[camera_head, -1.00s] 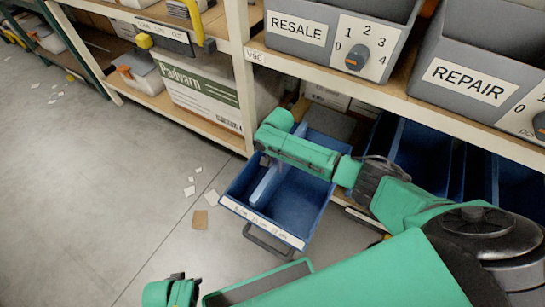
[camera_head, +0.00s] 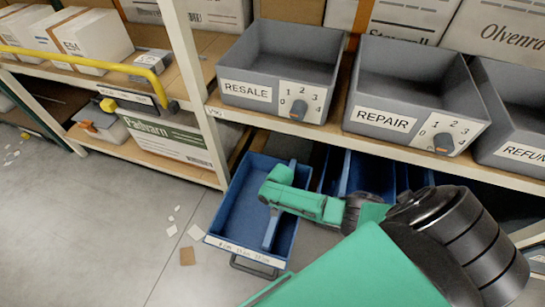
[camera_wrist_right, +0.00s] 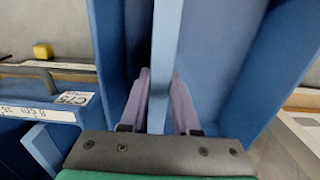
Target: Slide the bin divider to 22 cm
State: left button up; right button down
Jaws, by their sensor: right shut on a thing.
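The blue bin (camera_head: 233,215) is pulled out of the lower shelf, with a white marked label strip (camera_head: 245,250) on its front edge. A lighter blue divider (camera_head: 271,232) stands upright in it, right of the middle, its front end towards the right part of the strip; the exact mark is too small to read. My right gripper (camera_head: 268,198) reaches over the bin from the right. In the right wrist view, its two purplish fingers (camera_wrist_right: 161,85) are shut on the divider (camera_wrist_right: 165,40), one each side. The fingers are hidden in the head view. My left gripper is out of view.
Grey bins labelled RESALE (camera_head: 245,92) and REPAIR (camera_head: 383,120), with dials, stand on the shelf above. A shelf post (camera_head: 192,90) rises left of the blue bin. More blue bins (camera_head: 360,175) sit to its right. Floor on the left is mostly clear, with paper scraps.

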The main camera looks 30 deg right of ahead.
jog(key=c, duration=0.6)
grip_release()
jog(key=shift+s+d, duration=0.2)
jog(key=shift+d, duration=0.1)
jog(key=shift+c, duration=0.2)
jog(key=shift+a+r, duration=0.1)
jog(key=shift+r, duration=0.05)
notch_tip(320, 180, up, 14)
jog(key=p, duration=0.5)
jog(key=shift+p, duration=0.4)
jog(key=shift+r, duration=0.1)
